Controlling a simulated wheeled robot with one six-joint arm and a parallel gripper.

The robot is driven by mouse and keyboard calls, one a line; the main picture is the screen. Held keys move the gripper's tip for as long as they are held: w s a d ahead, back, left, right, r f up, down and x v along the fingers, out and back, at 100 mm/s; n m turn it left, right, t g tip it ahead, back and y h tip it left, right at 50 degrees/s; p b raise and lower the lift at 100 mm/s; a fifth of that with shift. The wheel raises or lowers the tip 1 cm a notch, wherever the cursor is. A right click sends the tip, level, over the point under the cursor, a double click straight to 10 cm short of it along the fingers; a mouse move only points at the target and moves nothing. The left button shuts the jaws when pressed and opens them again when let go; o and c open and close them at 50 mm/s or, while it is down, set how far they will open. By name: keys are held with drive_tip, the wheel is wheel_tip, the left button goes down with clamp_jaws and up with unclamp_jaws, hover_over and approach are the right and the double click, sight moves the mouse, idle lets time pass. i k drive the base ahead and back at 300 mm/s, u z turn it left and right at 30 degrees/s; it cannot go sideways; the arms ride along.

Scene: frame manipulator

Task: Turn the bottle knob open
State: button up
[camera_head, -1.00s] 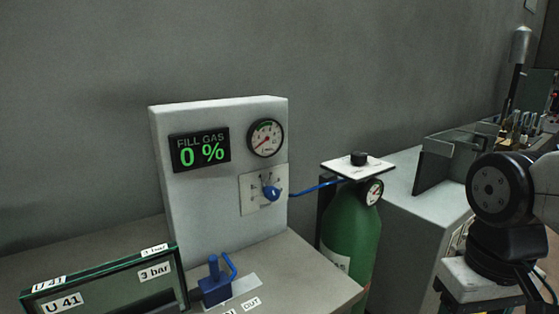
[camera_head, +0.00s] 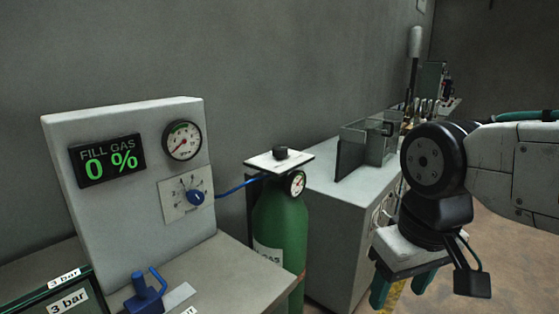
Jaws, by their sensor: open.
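The green gas bottle (camera_head: 280,228) stands upright between the panel bench and a grey cabinet. On top of it is a white plate (camera_head: 262,162) with the black bottle knob (camera_head: 280,153). A small round gauge (camera_head: 296,184) sits just below the plate. My gripper (camera_head: 400,288) hangs at the lower right, its teal fingers pointing down and spread apart. It is empty and well to the right of the bottle, apart from the knob.
A grey panel (camera_head: 130,190) with a "FILL GAS 0 %" display (camera_head: 107,161), a gauge (camera_head: 182,141) and a blue dial (camera_head: 195,197) stands left. A blue hose (camera_head: 240,186) runs to the bottle. The cabinet (camera_head: 340,215) with a glass-sided box (camera_head: 370,145) stands right of the bottle.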

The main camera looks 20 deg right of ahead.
sight(280, 152)
drive_tip(key=z, duration=0.05)
drive_tip(key=k, duration=0.65)
drive_tip(key=z, duration=0.75)
drive_tip(key=i, duration=1.8)
drive_tip(key=u, duration=0.8)
